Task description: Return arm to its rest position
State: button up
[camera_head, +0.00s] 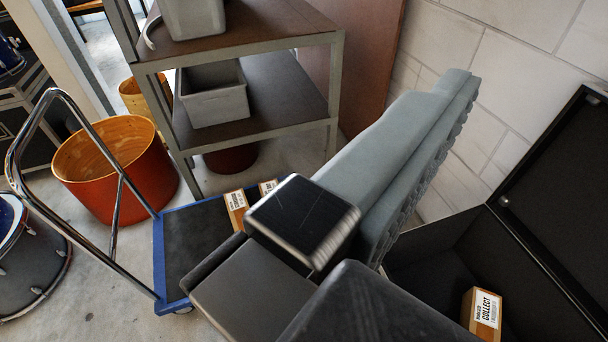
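Dark blocky parts of my gripper (303,222) fill the lower middle of the view. A black block with a scratched face shows there, with dark grey parts in front of it. Its fingertips cannot be made out clearly, and I cannot tell whether it is open or shut. A long grey-blue body (400,150) with a ridged right edge rises behind it toward the upper right. I cannot tell whether they touch. My arm's full pose is out of view.
A blue-edged trolley (190,255) with a chrome handle carries labelled cartons (236,210). A metal shelf (265,105) holds grey bins. Left are an orange-red drum shell (120,175) and a drum (28,260). Right, an open black case (550,230) holds a carton (485,312) beside the wall.

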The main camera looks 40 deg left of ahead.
jog(key=shift+s+a+r, duration=0.1)
jog(key=shift+s+a, duration=0.05)
jog(key=shift+s, duration=0.35)
jog(key=shift+s+a+r, duration=0.1)
jog(key=shift+s, duration=0.4)
dwell(0.6)
